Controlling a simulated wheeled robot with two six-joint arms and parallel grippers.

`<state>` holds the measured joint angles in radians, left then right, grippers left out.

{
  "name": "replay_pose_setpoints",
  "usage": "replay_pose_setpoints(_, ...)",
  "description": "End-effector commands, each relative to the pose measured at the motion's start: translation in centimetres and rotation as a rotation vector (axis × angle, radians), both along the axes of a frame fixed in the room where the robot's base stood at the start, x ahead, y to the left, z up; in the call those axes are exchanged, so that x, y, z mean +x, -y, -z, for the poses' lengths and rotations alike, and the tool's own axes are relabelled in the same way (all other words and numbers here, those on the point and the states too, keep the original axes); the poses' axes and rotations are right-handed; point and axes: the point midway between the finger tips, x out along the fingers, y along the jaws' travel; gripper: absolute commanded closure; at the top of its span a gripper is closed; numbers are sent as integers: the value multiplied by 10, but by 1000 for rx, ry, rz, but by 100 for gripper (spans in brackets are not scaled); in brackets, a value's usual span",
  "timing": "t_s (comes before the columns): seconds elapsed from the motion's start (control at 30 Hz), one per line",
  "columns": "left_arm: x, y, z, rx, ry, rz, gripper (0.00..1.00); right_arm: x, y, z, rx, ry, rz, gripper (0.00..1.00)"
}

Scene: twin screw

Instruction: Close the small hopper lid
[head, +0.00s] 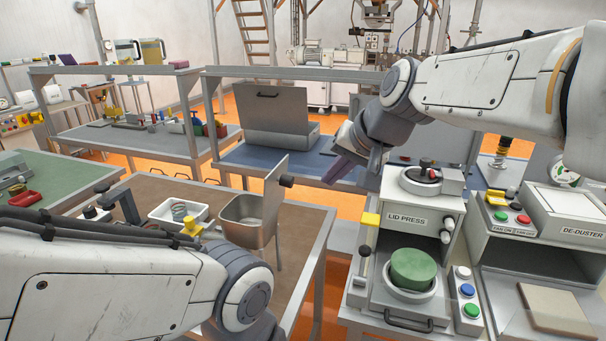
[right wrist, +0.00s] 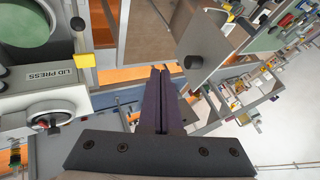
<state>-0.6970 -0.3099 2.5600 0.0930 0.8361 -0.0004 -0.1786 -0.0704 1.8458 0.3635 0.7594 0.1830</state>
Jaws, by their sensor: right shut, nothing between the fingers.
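The small hopper (head: 240,216) is an open metal bin on the brown-topped table left of centre. Its flat grey lid (head: 275,191) stands upright at the bin's right side, so the lid is open. A dark knob (head: 287,180) sticks out from the lid's right face. My right gripper (head: 330,178) is right of the knob, apart from it, with its purple fingers shut and empty. In the right wrist view, the shut fingers (right wrist: 160,72) lie near the lid (right wrist: 209,32) and its knob (right wrist: 193,62). My left arm shows at lower left, but its gripper does not.
A white tray (head: 178,214) stands left of the hopper. The lid press (head: 405,220), holding a green round piece (head: 411,267), and the de-duster (head: 570,225) stand on the right. A grey case (head: 270,132) with its lid up sits on the blue table behind.

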Motion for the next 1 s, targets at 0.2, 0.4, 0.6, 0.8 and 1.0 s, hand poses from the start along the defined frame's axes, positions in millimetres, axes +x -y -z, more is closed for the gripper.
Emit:
replay_pose_setpoints(0.2,0,0,-9,0,0,0,0,25,-17,38,-1,-6,-2,100)
replay_pose_setpoints(0.4,0,0,-27,0,0,0,0,34,-44,32,-2,-1,-4,100)
replay_pose_setpoints(0.6,0,0,-31,0,0,0,0,38,-55,33,-1,1,-2,100)
replay_pose_setpoints(0.8,0,0,-30,0,0,0,0,38,-55,34,-1,1,-2,100)
replay_pose_setpoints(1.0,0,0,-32,0,0,0,0,38,-54,33,-4,0,0,100)
